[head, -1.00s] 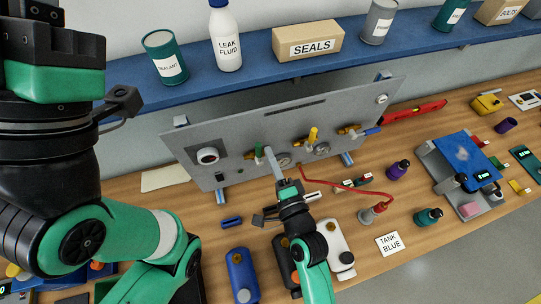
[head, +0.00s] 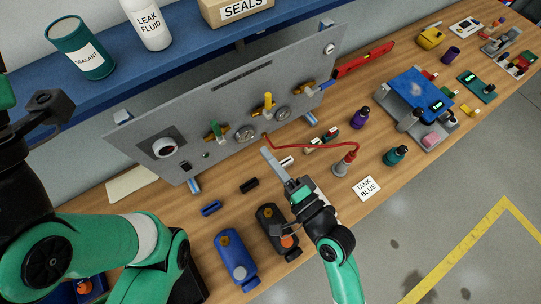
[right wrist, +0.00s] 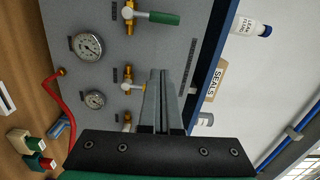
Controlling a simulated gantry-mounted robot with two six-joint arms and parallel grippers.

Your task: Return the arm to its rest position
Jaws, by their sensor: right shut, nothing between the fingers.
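My right arm reaches in from the lower right of the head view. Its gripper (head: 266,152) is shut and empty, just in front of the grey gauge panel (head: 165,110), below the valves. In the right wrist view the gripper's two fingers (right wrist: 158,74) lie together over the panel, with nothing between them. Whether they touch the panel cannot be told. My left arm fills the left side of the head view, folded and raised; its fingers are outside the picture.
A red hose (head: 317,143) runs close right of the right gripper. A blue shelf (head: 190,50) overhangs the panel. A blue-topped fixture (head: 421,91) is at right.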

